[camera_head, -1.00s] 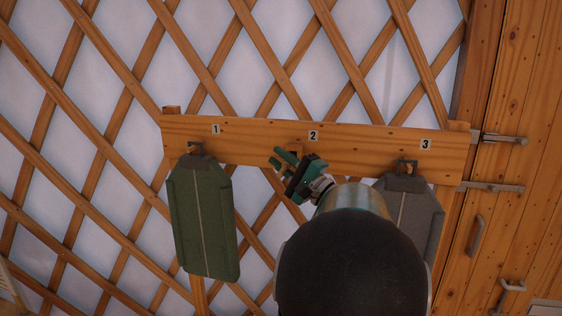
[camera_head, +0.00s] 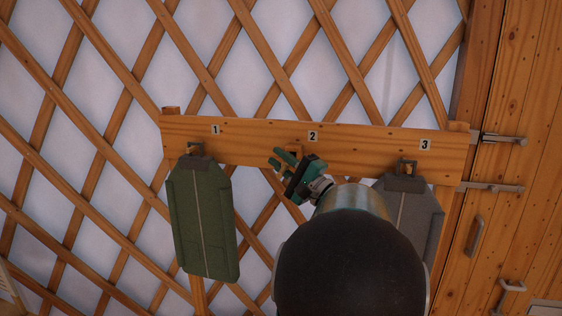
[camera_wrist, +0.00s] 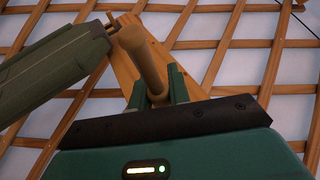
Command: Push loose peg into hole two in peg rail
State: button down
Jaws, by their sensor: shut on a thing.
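The wooden peg rail (camera_head: 255,140) runs across the lattice wall, with number plates 1, 2 and 3. My gripper (camera_head: 283,162) is at the rail just below plate 2 (camera_head: 313,136). The loose peg (camera_head: 294,148) shows as a small piece of wood by the fingers. In the wrist view the peg (camera_wrist: 142,60) is a pale round rod between the two green fingers (camera_wrist: 157,90), which are shut on it. The rail (camera_wrist: 185,75) lies behind it. The hole is hidden, so I cannot tell how far the peg is in.
A green bag (camera_head: 201,220) hangs below plate 1, left of my gripper; it also shows in the wrist view (camera_wrist: 55,62). A grey bag (camera_head: 412,205) hangs below plate 3, partly behind my arm. A wooden door (camera_head: 515,180) with metal latches stands at the right.

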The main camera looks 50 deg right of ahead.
jog(key=shift+w+d, duration=0.25)
jog(key=shift+d, duration=0.4)
jog(key=shift+w+d, duration=0.3)
jog(key=shift+d, duration=0.3)
jog(key=shift+w+d, duration=0.25)
jog(key=shift+d, duration=0.4)
dwell(0.4)
jog(key=c, duration=1.2)
grip_release()
jog(key=shift+c, duration=0.2)
jog(key=shift+s, duration=0.1)
jog(key=v, duration=1.3)
jog(key=shift+s+f, duration=0.2)
jog(key=shift+s, duration=0.1)
